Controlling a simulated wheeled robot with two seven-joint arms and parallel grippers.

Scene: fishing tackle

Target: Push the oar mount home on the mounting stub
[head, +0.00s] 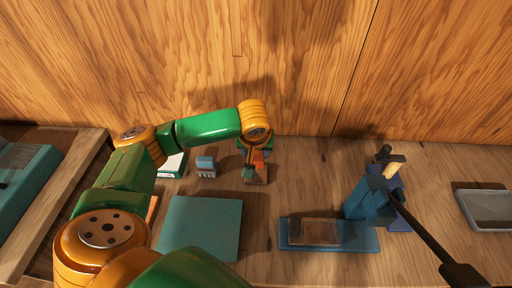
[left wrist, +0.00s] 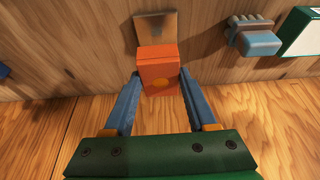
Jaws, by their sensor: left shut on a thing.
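Just beyond the block is a small tan-brown plate (left wrist: 157,30) with a darker mark, probably the base of the mounting stub. The stub itself is hidden, and I cannot tell whether block and plate touch. In the head view the gripper (head: 254,163) points down over the brown plate (head: 258,181), hiding most of the block. My right gripper is not in view.
A teal mat (head: 200,228) lies nearer me. A small blue-grey piece (head: 206,166) and a white-and-green box (head: 173,165) stand left of the gripper. Right are a blue base (head: 328,248), a blue upright with a long dark rod (head: 425,232), and a grey tray (head: 486,208). A wooden wall (head: 300,65) rises behind.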

